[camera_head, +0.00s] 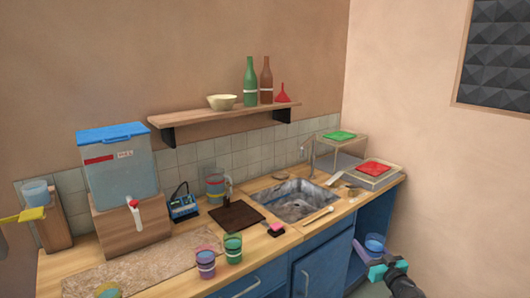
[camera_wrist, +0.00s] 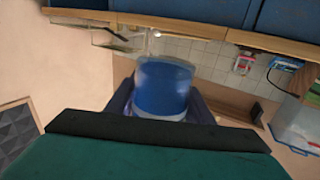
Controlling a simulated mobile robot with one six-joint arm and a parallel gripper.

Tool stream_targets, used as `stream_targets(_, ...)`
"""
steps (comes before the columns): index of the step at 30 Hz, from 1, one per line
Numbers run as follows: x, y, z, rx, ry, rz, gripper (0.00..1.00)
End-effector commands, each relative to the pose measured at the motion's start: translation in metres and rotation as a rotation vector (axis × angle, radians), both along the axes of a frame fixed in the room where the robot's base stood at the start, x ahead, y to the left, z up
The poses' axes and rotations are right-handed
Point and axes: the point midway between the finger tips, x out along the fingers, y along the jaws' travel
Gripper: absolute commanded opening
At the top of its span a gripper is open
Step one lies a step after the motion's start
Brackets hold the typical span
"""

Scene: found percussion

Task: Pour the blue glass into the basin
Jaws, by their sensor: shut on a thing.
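The blue glass (camera_head: 374,242) is held upright, as far as I can tell, at the lower right of the head view, in front of the blue cabinets. My gripper (camera_head: 376,258) is shut on it. In the wrist view the glass (camera_wrist: 163,88) sits between the two dark fingers, partly hidden at its lower end. I cannot tell how full it is. The basin (camera_head: 297,200) is a grey metal sink set in the wooden counter, up and left of my gripper, with a tap (camera_head: 312,158) behind it. The glass is apart from the basin, outside the counter's front edge.
A purple glass (camera_head: 205,264) and a green glass (camera_head: 233,249) stand on the counter near a water dispenser (camera_head: 120,175). A wooden spoon (camera_head: 318,216) lies at the basin's front edge. A tray with a red item (camera_head: 373,169) is right of the basin. Bottles stand on a shelf (camera_head: 220,118).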

Motion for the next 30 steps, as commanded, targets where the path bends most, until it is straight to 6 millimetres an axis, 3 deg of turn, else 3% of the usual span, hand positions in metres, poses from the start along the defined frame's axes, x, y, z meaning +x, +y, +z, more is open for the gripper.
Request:
stream_targets(1, -0.002, 0.019, -0.002, 0.001, 0.0, 0.045, 0.13)
stream_targets(6, -0.012, 0.075, -0.007, 0.001, 0.0, 0.198, 0.13)
stream_targets(12, -0.034, 0.129, -0.009, 0.0, -0.001, 0.378, 0.13)
stream_targets(21, -0.075, 0.175, 0.003, 0.0, -0.002, 0.603, 0.13)
stream_targets(30, -0.099, 0.195, 0.011, 0.001, -0.001, 0.729, 0.13)
